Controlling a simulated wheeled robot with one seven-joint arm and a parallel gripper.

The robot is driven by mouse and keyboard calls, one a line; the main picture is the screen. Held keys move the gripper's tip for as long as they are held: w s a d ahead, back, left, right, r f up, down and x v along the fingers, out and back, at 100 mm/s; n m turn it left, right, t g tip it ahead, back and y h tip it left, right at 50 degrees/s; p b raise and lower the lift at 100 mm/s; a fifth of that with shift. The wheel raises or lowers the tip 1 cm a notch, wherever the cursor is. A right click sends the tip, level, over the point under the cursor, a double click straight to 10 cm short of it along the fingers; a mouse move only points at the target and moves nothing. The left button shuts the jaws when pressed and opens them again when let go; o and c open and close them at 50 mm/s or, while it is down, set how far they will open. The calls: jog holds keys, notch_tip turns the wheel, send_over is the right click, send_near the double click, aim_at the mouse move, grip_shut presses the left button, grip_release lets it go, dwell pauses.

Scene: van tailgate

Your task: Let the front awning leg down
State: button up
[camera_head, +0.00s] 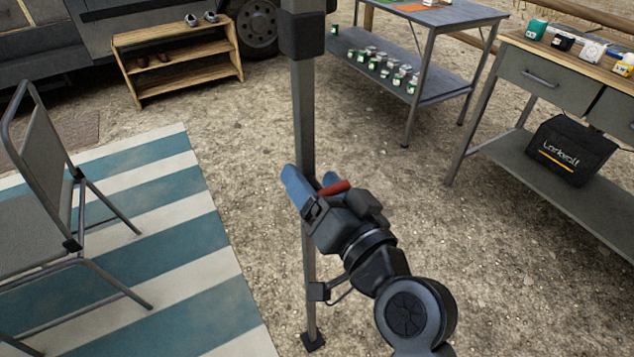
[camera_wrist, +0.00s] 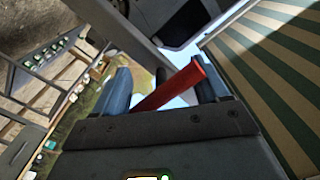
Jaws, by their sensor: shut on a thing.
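The front awning leg (camera_head: 303,120) is a grey upright post in the middle of the head view. It has a dark collar (camera_head: 302,35) near the top and its foot plate (camera_head: 313,342) is at the ground. My gripper (camera_head: 310,178) is at the leg about mid-picture, with blue fingers. It is shut on a red lever (camera_head: 336,188). In the wrist view the red lever (camera_wrist: 174,88) runs slantwise between the two fingers. How the lever joins the leg is hidden by my gripper.
A folding chair (camera_head: 42,170) stands on a striped mat (camera_head: 165,245) at left. A wooden shoe rack (camera_head: 180,62) stands by the van. A table with a lower shelf (camera_head: 420,90) and a drawer bench (camera_head: 545,90) stand right. The striped awning (camera_wrist: 270,70) is overhead.

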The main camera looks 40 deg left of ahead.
jog(key=shift+r, duration=0.1)
jog(key=o, duration=1.4)
jog(key=shift+c, duration=0.2)
jog(key=v, duration=0.8)
